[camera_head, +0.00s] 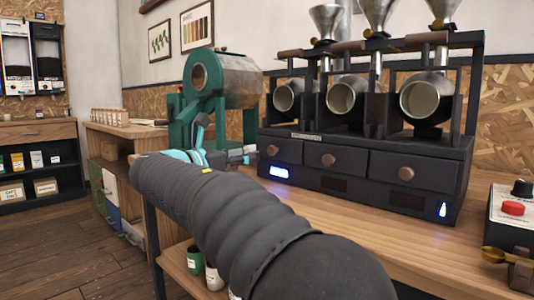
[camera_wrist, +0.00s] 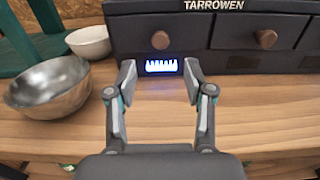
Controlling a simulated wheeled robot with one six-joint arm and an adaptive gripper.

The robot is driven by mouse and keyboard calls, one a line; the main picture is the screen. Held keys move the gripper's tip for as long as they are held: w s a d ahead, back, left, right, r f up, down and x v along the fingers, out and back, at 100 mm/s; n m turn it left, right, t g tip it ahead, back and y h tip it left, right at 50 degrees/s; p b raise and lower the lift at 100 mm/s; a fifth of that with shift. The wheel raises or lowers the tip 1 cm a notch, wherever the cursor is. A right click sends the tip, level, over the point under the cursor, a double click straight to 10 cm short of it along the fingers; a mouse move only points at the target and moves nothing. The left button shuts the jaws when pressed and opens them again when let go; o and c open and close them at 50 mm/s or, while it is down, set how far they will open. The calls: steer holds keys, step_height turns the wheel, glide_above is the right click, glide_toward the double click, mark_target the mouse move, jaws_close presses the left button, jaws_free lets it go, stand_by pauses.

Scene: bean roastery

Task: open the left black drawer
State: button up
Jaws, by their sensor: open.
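The left black drawer (camera_head: 290,161) is shut, flush in the front of the black roaster cabinet (camera_head: 400,205). Its round brown wooden knob (camera_head: 272,150) shows in the head view. The knob also shows in the wrist view (camera_wrist: 160,40), on the left drawer's front (camera_wrist: 185,28). My gripper (camera_wrist: 160,75) is open and empty. Its fingertips point at the cabinet front, short of the knob and apart from it. In the picture the knob lies above the gap between the fingers, nearly centred. In the head view, my arm hides part of the table near the gripper.
A lit display (camera_wrist: 161,66) sits below the knob. A metal bowl (camera_wrist: 48,86) and a white bowl (camera_wrist: 88,42) stand left of my gripper. A green roaster (camera_head: 215,90) is left of the cabinet. A control box with a red button (camera_head: 513,208) stands at right.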

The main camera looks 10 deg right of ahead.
mark_target(270, 150)
steer(key=x, duration=0.9)
steer(key=shift+d+b, duration=0.15)
steer(key=shift+b, duration=0.25)
jaws_close()
